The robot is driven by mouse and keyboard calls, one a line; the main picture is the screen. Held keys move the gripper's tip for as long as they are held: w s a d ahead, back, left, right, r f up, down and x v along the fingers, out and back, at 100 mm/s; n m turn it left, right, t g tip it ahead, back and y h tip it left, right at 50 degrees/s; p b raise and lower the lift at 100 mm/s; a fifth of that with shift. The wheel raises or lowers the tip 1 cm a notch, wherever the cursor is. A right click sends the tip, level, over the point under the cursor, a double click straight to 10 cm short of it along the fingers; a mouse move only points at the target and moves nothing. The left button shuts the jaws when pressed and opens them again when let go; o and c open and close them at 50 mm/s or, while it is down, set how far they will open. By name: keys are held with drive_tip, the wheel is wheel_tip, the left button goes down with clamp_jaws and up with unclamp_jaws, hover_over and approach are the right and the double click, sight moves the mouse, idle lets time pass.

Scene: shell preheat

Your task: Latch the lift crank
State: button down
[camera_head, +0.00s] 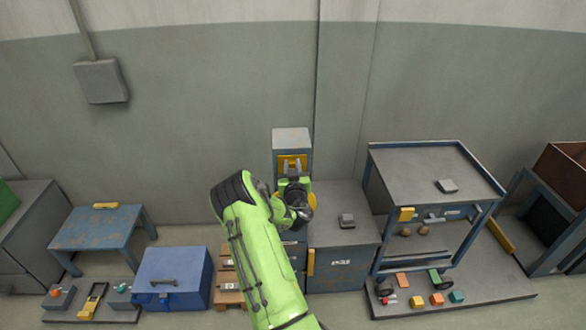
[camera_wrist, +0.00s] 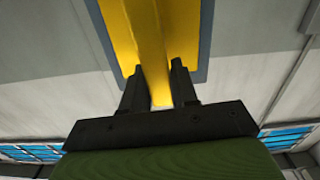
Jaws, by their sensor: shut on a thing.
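The yellow lift crank (camera_wrist: 150,45) shows in the wrist view as a bar with its end between the two black fingers of my gripper (camera_wrist: 158,72). A wider yellow plate with a blue-grey edge lies behind the bar. My gripper is shut on the bar. In the head view, a yellow part (camera_head: 292,162) shows on the front of the tall grey and blue column (camera_head: 291,140). My gripper (camera_head: 294,174) is in front of it, and my wrist and arm hide the lower front. The latch cannot be made out.
A grey cabinet (camera_head: 345,200) with a small block on top stands right of the column. Further right is a blue-framed bench (camera_head: 415,165) above a low platform. A blue toolbox (camera_head: 170,270) and a blue table (camera_head: 95,228) stand at left.

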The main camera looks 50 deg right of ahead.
drive_tip(key=shift+w+a+f+n+b, duration=0.5)
drive_tip(key=shift+n+b, duration=0.3)
drive_tip(key=shift+n, duration=2.05)
drive_tip(key=shift+w+a+f+n+b, duration=0.25)
drive_tip(key=shift+f+n+b, duration=0.5)
drive_tip(key=shift+n, duration=2.15)
drive_tip(key=shift+w+a+f+n+b, duration=0.4)
drive_tip(key=shift+n+b, duration=0.5)
drive_tip(key=shift+n, duration=1.95)
drive_tip(key=shift+d+f, duration=0.1)
drive_tip(key=c, duration=1)
unclamp_jaws()
drive_tip(key=shift+o, duration=0.2)
drive_tip(key=shift+s, duration=0.1)
